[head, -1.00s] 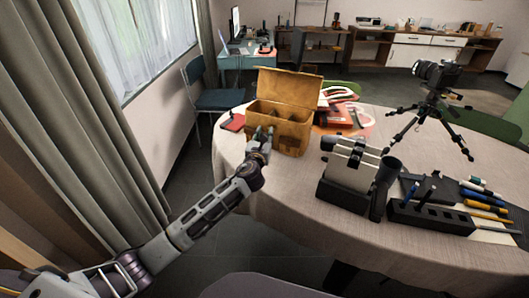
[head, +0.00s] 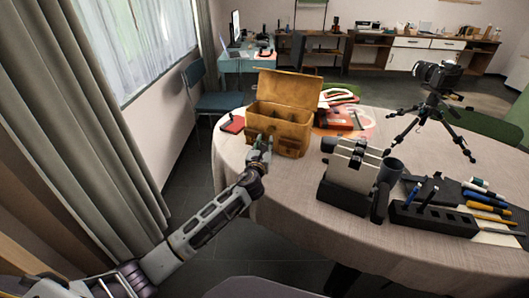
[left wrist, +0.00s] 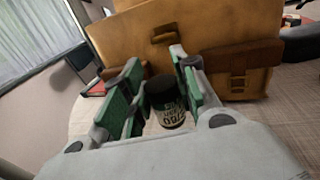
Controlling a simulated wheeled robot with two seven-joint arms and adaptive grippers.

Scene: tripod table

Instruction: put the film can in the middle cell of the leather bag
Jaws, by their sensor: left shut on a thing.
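The leather bag (head: 292,137) is tan and stands on the table with its lid raised at the back. Dividers split its open inside into cells. In the left wrist view, the bag's front (left wrist: 210,40) fills the top. My left gripper (head: 261,149) is low in front of the bag's left front. In the left wrist view, its green-padded fingers (left wrist: 158,95) are shut on the film can (left wrist: 168,107), a small dark can with a pale-lettered label. The can is not clear in the head view. My right gripper is in neither view.
A grey-and-black device (head: 346,170), a pen holder (head: 432,215) and a camera on a tripod (head: 437,100) stand to the right.

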